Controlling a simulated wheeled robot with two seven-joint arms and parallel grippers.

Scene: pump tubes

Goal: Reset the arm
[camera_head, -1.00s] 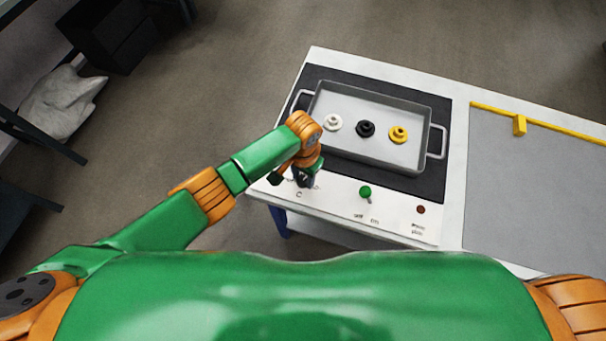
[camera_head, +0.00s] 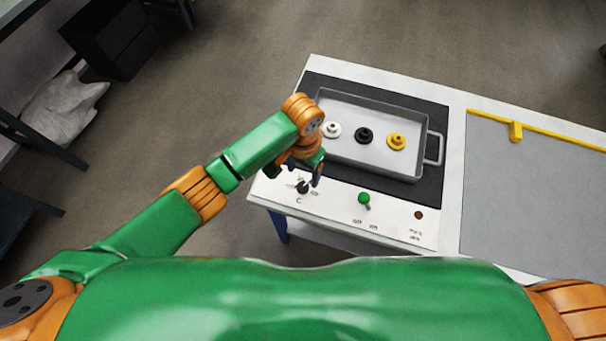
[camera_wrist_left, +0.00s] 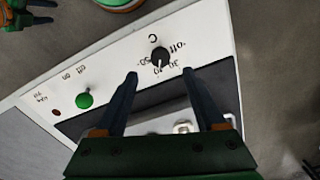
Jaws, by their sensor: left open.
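My left gripper (camera_head: 296,174) is above the panel's left end, by the black knob (camera_head: 303,187). In the left wrist view its two fingers (camera_wrist_left: 160,75) are spread with nothing held between them. The black knob (camera_wrist_left: 160,56) lies just beyond the fingertips, clear of them, with printed marks around it.
A grey tray (camera_head: 434,150) with handles holds a white, a black (camera_head: 364,135) and a yellow (camera_head: 397,141) stepped round part. A green-topped switch (camera_head: 364,199) and a dark red button (camera_head: 418,215) sit on the front panel. A yellow strip (camera_head: 490,113) edges the grey surface at right.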

